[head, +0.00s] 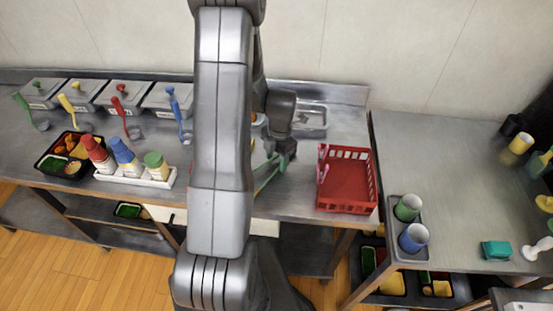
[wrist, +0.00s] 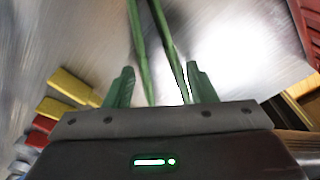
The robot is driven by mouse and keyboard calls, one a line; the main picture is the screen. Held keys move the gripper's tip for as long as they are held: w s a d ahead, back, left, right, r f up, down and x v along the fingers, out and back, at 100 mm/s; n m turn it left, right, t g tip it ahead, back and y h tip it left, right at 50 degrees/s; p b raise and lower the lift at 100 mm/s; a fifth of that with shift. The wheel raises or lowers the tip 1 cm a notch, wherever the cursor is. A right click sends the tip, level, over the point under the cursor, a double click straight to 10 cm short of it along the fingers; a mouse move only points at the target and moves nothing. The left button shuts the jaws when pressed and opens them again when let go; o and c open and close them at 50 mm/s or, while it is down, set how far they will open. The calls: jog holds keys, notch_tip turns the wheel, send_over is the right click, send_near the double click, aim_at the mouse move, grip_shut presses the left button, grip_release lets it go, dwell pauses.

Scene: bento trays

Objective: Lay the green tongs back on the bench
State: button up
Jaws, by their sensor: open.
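The green tongs (head: 266,175) lie at the front part of the steel bench (head: 300,206), partly hidden behind my arm in the head view. In the wrist view the two long arms of the green tongs (wrist: 141,50) run away from me over the bright bench top (wrist: 90,45). My gripper (head: 284,157) is low over the bench beside the tongs. In the wrist view my gripper (wrist: 159,76) is open, its two fingers apart, with the tongs' arms between them. I cannot tell whether the fingers touch the tongs.
A red crate (head: 346,207) with something pink in it stands right of my gripper. A white rack (head: 130,178) of bottles and a black bento tray (head: 47,172) stand left. Lidded steel containers line the back. Yellow pieces (wrist: 75,86) show in the wrist view.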

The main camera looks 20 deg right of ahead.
notch_tip(320, 180, up, 12)
jog(key=d+b, duration=0.1)
jog(key=shift+w+f, duration=0.15)
jog(key=shift+f, duration=0.1)
jog(key=f, duration=0.8)
jog(key=a+f+p, duration=0.1)
jog(key=f, duration=0.3)
jog(key=shift+s+f, duration=0.1)
jog(key=shift+s, duration=0.1)
notch_tip(320, 180, up, 3)
jog(key=shift+r, duration=0.1)
jog(key=shift+r+b, duration=0.3)
jog(key=shift+r, duration=0.15)
